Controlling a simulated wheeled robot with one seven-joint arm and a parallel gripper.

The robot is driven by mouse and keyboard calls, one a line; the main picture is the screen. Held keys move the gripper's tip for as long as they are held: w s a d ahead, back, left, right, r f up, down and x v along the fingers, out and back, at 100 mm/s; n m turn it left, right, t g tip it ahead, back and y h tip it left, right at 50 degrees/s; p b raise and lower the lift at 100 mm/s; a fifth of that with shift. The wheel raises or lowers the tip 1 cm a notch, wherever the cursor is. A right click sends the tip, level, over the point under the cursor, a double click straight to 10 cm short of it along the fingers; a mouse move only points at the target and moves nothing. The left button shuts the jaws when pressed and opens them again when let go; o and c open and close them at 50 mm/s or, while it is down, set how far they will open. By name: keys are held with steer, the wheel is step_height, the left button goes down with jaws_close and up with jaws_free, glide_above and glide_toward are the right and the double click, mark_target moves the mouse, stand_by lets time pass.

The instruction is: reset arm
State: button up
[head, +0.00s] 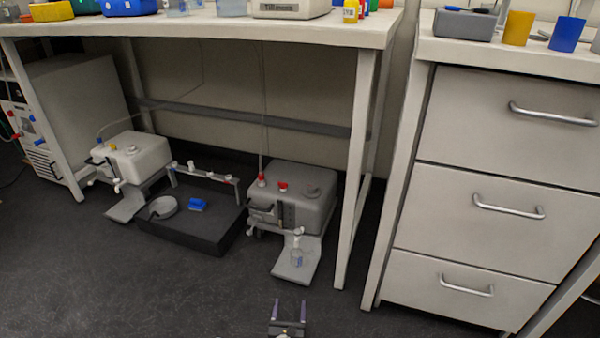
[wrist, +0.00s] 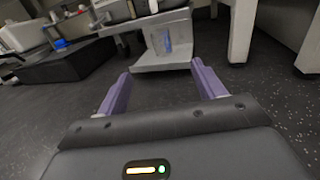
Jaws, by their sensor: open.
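My gripper (head: 288,312) is at the bottom of the head view, low in front of the bench. In the wrist view its two purple fingers (wrist: 160,88) are spread apart with nothing between them. Beyond the fingers stands a grey tray-like plate (wrist: 160,67) of the grey machine, with a small clear container (wrist: 163,42) on it. In the head view this container (head: 297,257) stands upright on the plate (head: 290,272) below a white tap. My gripper is apart from both.
A grey machine (head: 312,190) and a white machine (head: 140,155) stand under the bench (head: 200,30). Between them is a black tray (head: 185,232) with a blue item (head: 197,204). A bench leg (head: 355,170) and drawer cabinet (head: 490,210) are at right. The floor (head: 150,290) in front is clear.

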steer(key=s+d+r+m+g+h+p, duration=0.1)
steer(key=d+r+m+g+h, duration=0.4)
steer(key=r+m, duration=0.5)
steer(key=s+d+r+m+g+h+p, duration=0.2)
steer(key=d+r+m+g, duration=0.45)
steer(key=r, duration=0.65)
steer(key=s+d+r+m+g+h+p, duration=0.1)
steer(key=d+r+m+g+h, duration=0.25)
steer(key=d+r+m, duration=0.6)
steer(key=s+a+r+m+t+y+p, duration=0.2)
steer(key=s+r+m+y, duration=0.7)
steer(key=s+r, duration=1.5)
steer(key=shift+s+a+r+y+p, duration=0.15)
steer(key=shift+a+r+y+p, duration=0.05)
steer(key=shift+r+y+p, duration=1.2)
steer(key=shift+f, duration=0.3)
